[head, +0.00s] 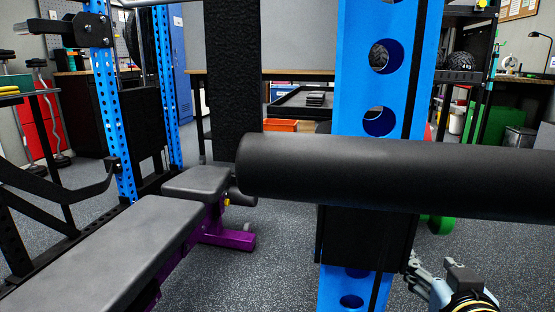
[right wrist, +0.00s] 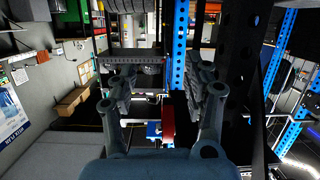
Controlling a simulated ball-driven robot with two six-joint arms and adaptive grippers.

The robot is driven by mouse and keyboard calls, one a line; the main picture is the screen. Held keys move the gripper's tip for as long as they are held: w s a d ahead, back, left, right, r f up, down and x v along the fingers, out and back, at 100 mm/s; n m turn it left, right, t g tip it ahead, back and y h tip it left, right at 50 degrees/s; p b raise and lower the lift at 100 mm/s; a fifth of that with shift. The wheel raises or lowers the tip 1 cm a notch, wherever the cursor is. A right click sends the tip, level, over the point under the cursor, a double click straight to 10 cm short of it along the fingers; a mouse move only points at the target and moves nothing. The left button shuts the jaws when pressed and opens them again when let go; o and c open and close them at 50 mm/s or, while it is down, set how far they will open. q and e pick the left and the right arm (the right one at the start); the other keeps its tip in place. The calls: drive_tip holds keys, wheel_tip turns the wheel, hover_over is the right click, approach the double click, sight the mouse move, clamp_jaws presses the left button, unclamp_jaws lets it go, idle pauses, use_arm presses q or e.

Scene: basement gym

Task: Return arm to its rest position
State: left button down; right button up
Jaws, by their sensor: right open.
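My right gripper (head: 420,271) shows at the lower right of the head view, low beside a blue upright, partly cut off by the frame edge. In the right wrist view its two fingers (right wrist: 160,88) stand apart with nothing between their tips. It is open and empty. A red part and a small blue part show behind the fingers in that view, apart from them as far as I can tell. My left gripper is in neither view.
A blue rack upright (head: 388,60) with holes stands close in front. A thick black padded roller (head: 400,172) crosses it, above my right gripper. A grey bench (head: 120,240) with a purple frame (head: 222,236) fills the left. Speckled floor (head: 270,275) is clear between them.

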drive_tip(key=s+d+f+n+g+y, duration=0.15)
drive_tip(key=s+f+g, duration=0.35)
drive_tip(key=s+f, duration=0.75)
drive_tip(key=s+d+f+g, duration=0.3)
drive_tip(key=s+f+g, duration=0.1)
drive_tip(key=s+f, duration=0.85)
use_arm(q)
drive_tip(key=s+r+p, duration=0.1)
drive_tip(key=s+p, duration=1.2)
drive_tip(key=p, duration=0.1)
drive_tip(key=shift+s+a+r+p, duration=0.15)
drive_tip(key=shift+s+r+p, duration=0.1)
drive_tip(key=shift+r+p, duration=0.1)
use_arm(e)
drive_tip(key=s+f+g, duration=0.2)
drive_tip(key=s, duration=1)
drive_tip(key=s+f+g, duration=0.3)
drive_tip(key=s, duration=0.9)
drive_tip(key=shift+a+f+n+y, duration=0.2)
drive_tip(key=shift+a+n+y, duration=0.1)
drive_tip(key=shift+n+y, duration=0.15)
